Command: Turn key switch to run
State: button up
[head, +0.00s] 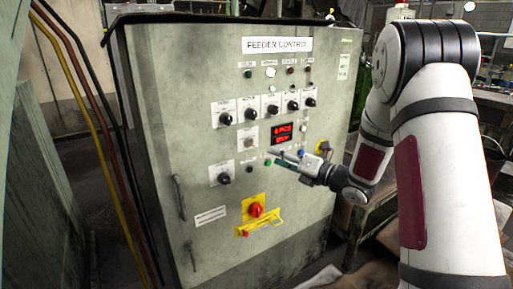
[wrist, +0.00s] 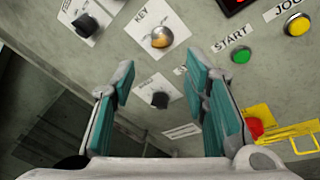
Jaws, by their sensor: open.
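The key switch (head: 250,143) sits on a white plate on the grey feeder control panel, left of the red display. In the wrist view the key switch (wrist: 161,38) is a round brass-coloured knob under the label "KEY", near the top centre. Its exact turn position is hard to tell. My gripper (head: 277,158) is in front of the panel, below and right of the key switch in the head view. In the wrist view my gripper (wrist: 160,78) has its teal-padded fingers spread with nothing between them. The key switch shows beyond the fingertips, apart from them.
A black selector knob (wrist: 160,100) is below the key switch. The green start button (wrist: 241,55) and yellow jog button (wrist: 297,27) are to the right. A red rotary switch (head: 256,210) on a yellow plate is lower down. A door handle (head: 179,197) sticks out at left.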

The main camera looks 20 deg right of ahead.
aim_at(251, 144)
jog(key=x, duration=0.9)
jog(key=shift+w+a, duration=0.2)
jog(key=shift+a, duration=0.05)
grip_shut()
